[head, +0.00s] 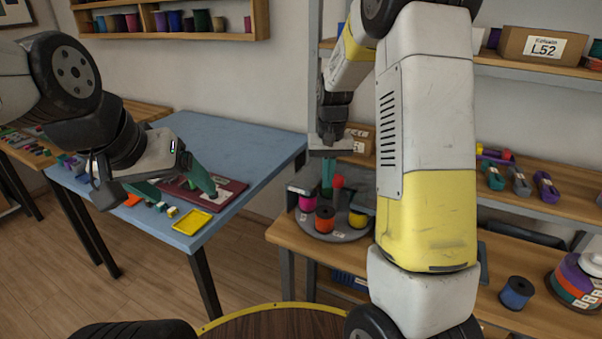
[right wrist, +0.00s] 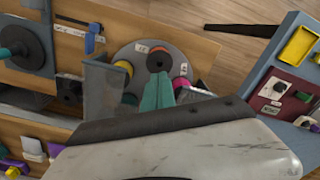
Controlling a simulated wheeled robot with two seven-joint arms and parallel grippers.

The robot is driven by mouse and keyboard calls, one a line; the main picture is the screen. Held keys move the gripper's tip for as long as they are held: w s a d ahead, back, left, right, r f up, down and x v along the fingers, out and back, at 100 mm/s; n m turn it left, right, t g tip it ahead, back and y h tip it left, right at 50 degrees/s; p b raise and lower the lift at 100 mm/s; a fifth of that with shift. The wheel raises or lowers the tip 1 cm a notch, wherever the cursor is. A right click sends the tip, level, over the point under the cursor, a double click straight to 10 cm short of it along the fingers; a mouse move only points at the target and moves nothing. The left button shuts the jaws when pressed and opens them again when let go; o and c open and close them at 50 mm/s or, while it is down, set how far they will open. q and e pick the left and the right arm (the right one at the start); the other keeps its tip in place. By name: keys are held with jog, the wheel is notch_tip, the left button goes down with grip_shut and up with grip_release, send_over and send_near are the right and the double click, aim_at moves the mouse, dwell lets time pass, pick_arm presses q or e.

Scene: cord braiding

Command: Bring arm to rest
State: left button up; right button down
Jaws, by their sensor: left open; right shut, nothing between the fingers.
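My left gripper (head: 180,192) is open above the blue table, its teal fingers spread over the area of a dark red board (head: 232,188). I see nothing between them. My right gripper (head: 328,178) is shut and empty, pointing down over a grey round stand (head: 345,236) with spools. In the right wrist view the teal fingers (right wrist: 158,94) are together near the spools. The right arm fills the middle of the head view and hides part of the shelf and workbench.
The stand holds a pink spool (head: 307,202), an orange spool (head: 325,219) and a yellow one, close around my right gripper. A yellow tray (head: 193,222) lies on the blue table (head: 225,136). A blue spool (head: 517,292) stands on the wooden bench. The blue table's back is clear.

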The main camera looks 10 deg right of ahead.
jog(key=s+a+r+t+y, duration=0.1)
jog(key=s+r+t+y, duration=0.15)
jog(key=s+r, duration=0.95)
jog(key=s+a+r+n+t, duration=0.1)
jog(key=s+r+t, duration=0.2)
jog(key=s, duration=0.8)
jog(key=shift+s+r, duration=0.4)
jog(key=shift+r, duration=0.1)
jog(key=shift+t+h, duration=0.25)
